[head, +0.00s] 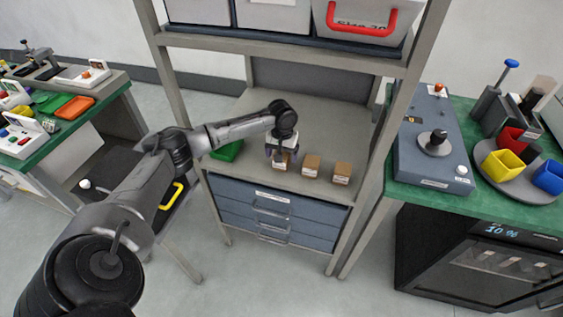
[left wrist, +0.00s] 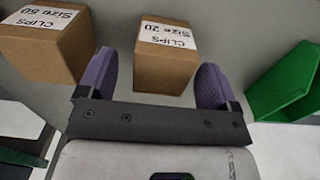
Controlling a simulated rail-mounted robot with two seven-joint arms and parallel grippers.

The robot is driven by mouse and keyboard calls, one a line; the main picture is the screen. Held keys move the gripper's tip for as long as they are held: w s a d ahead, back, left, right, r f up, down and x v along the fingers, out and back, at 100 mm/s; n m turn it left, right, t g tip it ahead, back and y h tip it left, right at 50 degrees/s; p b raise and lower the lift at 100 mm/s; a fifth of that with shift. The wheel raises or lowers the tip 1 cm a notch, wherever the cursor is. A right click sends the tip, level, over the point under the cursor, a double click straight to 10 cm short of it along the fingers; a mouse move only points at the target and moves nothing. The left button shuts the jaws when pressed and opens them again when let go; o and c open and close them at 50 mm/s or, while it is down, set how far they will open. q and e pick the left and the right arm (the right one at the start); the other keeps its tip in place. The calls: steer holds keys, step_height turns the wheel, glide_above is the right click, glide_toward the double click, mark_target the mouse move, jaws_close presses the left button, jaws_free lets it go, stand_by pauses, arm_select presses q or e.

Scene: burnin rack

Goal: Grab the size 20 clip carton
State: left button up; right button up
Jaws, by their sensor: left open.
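The size 20 clip carton (left wrist: 165,70) is a small brown box with a white label reading "CLIPS Size 20", upside down in the left wrist view. In the head view it is the leftmost carton (head: 279,166) on the shelf, partly hidden by my gripper. My left gripper (left wrist: 153,82) is open, its two purple pads on either side of the carton, with visible gaps. In the head view my left gripper (head: 281,153) is directly over that carton. My right gripper is not in view.
Two more brown cartons, a middle one (head: 311,165) and a right one (head: 342,173), stand in a row on the shelf (head: 325,120). A green bin (head: 227,150) is on the left. Rack posts and an upper shelf (head: 280,45) bound the space.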

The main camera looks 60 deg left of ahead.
arm_select(q)
step_height(320, 180, down, 4)
steer(key=shift+s+r+b, duration=0.15)
steer(key=shift+r+b, duration=0.05)
steer(key=shift+b, duration=0.4)
steer(key=shift+c, duration=0.2)
steer(key=c, duration=1)
steer(key=shift+r, duration=0.15)
